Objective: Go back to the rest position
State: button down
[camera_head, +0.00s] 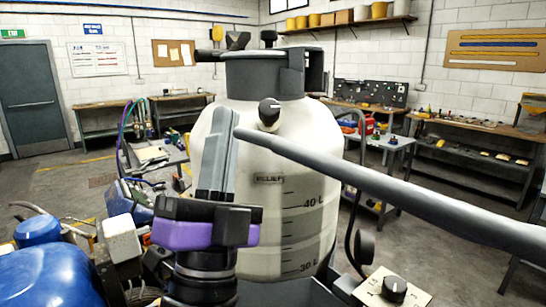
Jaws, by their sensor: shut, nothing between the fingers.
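My gripper (221,160) stands upright in front of a large cream tank, its grey fingers together and pointing up. It is shut and holds nothing. The purple and black wrist part sits below the fingers. The tank (305,225) has a grey collar and cap on top, a black relief knob (269,111) on its face and level marks at 40 L and 30 L. My fingers overlap the tank in the picture; I cannot tell how far apart they are. The rest of my arm below the wrist is mostly out of the frame.
A thick grey bar (400,190) crosses from the tank's middle to the right edge. A blue rounded part (50,280) and hoses are at lower left. A knob panel (394,289) is at lower right. Workbenches (470,150) line the walls; floor shows at left and right.

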jog(key=s+d+f+n+g+y, duration=0.2)
jog(key=s+d+f+n+y, duration=0.3)
jog(key=f, duration=0.5)
jog(key=s+d+f+n+g+y+b, duration=0.1)
jog(key=s+d+f+n+g+y, duration=0.2)
jog(key=f+n, duration=0.5)
jog(key=s+d+f+n+g+y, duration=0.2)
jog(key=s+d+f+n+y, duration=0.3)
jog(key=f, duration=0.7)
jog(key=s+d+f+m+g+h+b, duration=0.1)
jog(key=s+d+f+m+g+h, duration=0.1)
jog(key=s+d+f, duration=0.4)
jog(key=s+d+f+m+g+h+b, duration=0.1)
jog(key=s+d+f+g+h, duration=0.4)
jog(key=s+f, duration=0.5)
jog(key=s+d+m, duration=0.1)
jog(key=s, duration=0.3)
jog(key=shift+d+h, duration=0.35)
jog(key=shift+h, duration=0.05)
